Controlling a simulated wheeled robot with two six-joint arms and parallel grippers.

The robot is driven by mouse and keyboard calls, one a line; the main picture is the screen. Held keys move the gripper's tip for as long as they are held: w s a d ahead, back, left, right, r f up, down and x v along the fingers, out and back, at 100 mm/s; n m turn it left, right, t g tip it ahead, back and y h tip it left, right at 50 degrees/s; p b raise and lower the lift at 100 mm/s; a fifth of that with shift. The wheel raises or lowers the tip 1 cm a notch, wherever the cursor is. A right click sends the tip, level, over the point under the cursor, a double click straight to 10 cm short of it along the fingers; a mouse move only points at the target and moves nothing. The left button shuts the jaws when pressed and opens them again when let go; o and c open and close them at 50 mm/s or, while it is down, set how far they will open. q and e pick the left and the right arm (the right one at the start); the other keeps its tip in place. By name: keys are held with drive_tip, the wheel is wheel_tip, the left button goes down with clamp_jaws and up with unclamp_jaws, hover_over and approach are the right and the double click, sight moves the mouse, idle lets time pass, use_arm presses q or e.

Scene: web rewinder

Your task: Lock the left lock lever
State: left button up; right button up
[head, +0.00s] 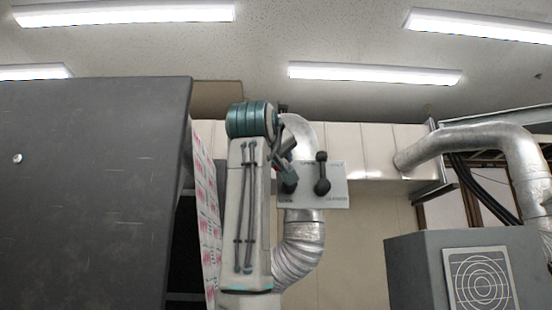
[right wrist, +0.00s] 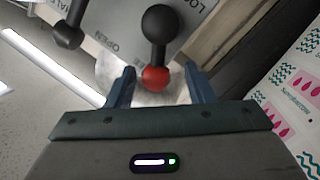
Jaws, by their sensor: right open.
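The left lock lever shows in the right wrist view as a black pivot ball, a short stem and a red knob (right wrist: 156,77). In the head view its dark pivot (head: 289,187) is at the panel's left side, and the rest is mostly hidden by my arm. In the head view the right gripper (head: 284,168) is in front of the panel. My left gripper is not in view.
The light panel (head: 338,193) also carries a second, black-knobbed lever (head: 322,172) to the right, pointing up. Silver ducts (head: 300,256) run behind the panel. A large dark board (head: 90,190) stands at left, a printed web (head: 205,200) beside it, and a grey cabinet (head: 412,270) at lower right.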

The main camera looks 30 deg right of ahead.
drive_tip(key=shift+s, duration=0.1)
drive_tip(key=shift+s+r, duration=0.1)
drive_tip(key=shift+s, duration=0.15)
drive_tip(key=shift+c, duration=0.2)
drive_tip(key=c, duration=1)
use_arm(q)
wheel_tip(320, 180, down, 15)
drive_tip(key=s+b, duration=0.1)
drive_tip(key=b, duration=1.4)
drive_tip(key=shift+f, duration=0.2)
use_arm(e)
drive_tip(key=shift+o, duration=0.2)
drive_tip(key=shift+w+a+f+n+t+y, duration=0.2)
drive_tip(key=shift+f+n+t, duration=0.6)
drive_tip(key=shift+n, duration=1.85)
drive_tip(key=shift+w+a+f+n+t, duration=0.3)
drive_tip(key=shift+f+n, duration=0.75)
drive_tip(key=shift+n, duration=1.55)
drive_tip(key=shift+w+a+f+n+t+y, duration=0.1)
drive_tip(key=shift+a+f+n+t, duration=0.55)
drive_tip(key=shift+n, duration=2)
drive_tip(key=shift+d+f, duration=0.25)
drive_tip(key=shift+f, duration=0.05)
drive_tip(key=o, duration=1)
drive_tip(key=shift+w, duration=0.1)
